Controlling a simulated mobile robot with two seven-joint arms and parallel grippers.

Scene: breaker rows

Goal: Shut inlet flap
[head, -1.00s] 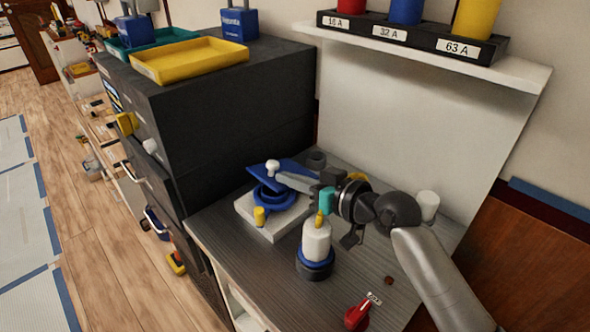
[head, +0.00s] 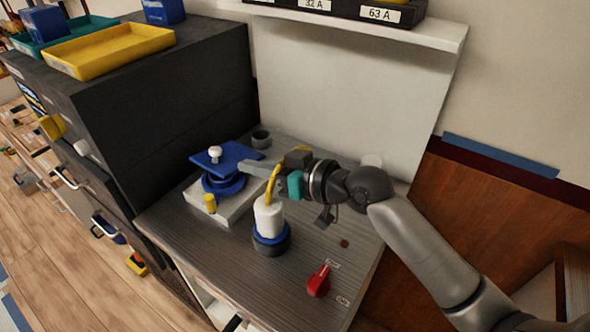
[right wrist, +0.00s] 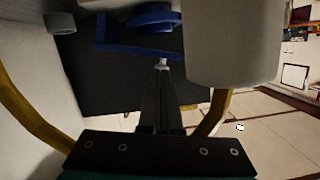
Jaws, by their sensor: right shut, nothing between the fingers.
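The inlet is a pale block (head: 238,206) with a blue ring (head: 222,184) on the bench. The flap also shows in the right wrist view (right wrist: 112,40). My right gripper (head: 243,166) is shut and empty, its fingertips close to the flap's right side, right of the knob; contact is unclear. The fingers also show in the right wrist view (right wrist: 161,80). My left gripper is not in view.
A white plug (head: 269,215) with a blue collar and yellow cable stands just in front of my right gripper. A red switch (head: 318,282) is at the bench front. A dark cabinet (head: 180,110) rises on the left; a white shelf (head: 390,28) overhangs the back. The front middle bench is mostly clear.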

